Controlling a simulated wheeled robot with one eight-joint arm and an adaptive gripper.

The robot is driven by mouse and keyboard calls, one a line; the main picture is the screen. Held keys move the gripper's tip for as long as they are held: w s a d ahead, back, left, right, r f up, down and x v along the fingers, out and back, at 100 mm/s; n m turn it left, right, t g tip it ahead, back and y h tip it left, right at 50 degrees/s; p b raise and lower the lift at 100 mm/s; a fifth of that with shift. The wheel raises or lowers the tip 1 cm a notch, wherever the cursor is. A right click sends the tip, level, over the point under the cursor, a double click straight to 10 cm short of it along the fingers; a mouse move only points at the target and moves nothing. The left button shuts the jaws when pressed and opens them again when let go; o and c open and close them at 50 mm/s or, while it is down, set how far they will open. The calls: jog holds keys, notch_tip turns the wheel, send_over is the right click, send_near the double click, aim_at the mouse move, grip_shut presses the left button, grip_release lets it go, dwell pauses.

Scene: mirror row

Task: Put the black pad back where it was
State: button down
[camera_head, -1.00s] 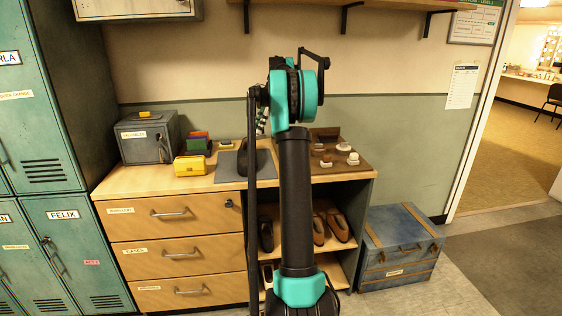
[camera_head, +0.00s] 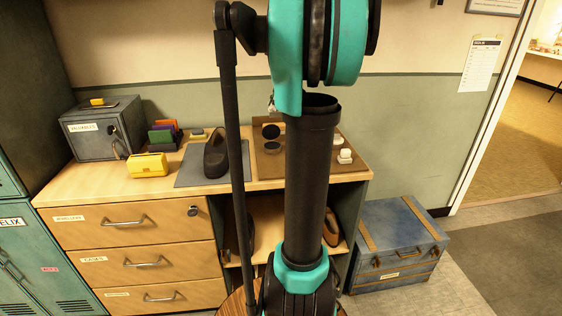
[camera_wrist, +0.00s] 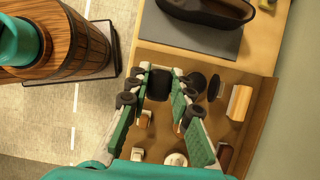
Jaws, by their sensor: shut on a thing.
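The black pad (camera_wrist: 159,85) is between the two fingertips of my gripper (camera_wrist: 160,76) in the wrist view. My gripper is shut on it and holds it over the brown tray (camera_wrist: 262,110). The gap between pad and tray cannot be judged. In the head view my own arm hides most of the gripper. The brown tray (camera_head: 268,172) lies on the cabinet top there, partly behind my arm. Dark round pieces and brown-and-white pieces sit on it.
A black shoe (camera_head: 216,160) stands on a grey mat (camera_head: 190,176) left of the tray. A yellow box (camera_head: 148,165) and a grey safe (camera_head: 100,128) are farther left. A blue trunk (camera_head: 398,240) stands on the floor at right. The wall is close behind.

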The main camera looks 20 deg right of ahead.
notch_tip(320, 180, down, 20)
dwell(0.6)
jog(key=shift+f, duration=0.1)
jog(key=c, duration=1.3)
grip_release()
jog(key=shift+c, duration=0.2)
jog(key=v, duration=1.2)
jog(key=s+a+f+n+t+h, duration=0.1)
jog(key=s+a+f+n+h, duration=0.1)
jog(key=s+a+f+n, duration=0.7)
jog(key=s+a+f+n+t+h, duration=0.2)
jog(key=s+a+f+n, duration=0.7)
jog(key=f+n, duration=0.3)
jog(key=shift+a+f, duration=0.85)
jog(key=shift+a, duration=0.05)
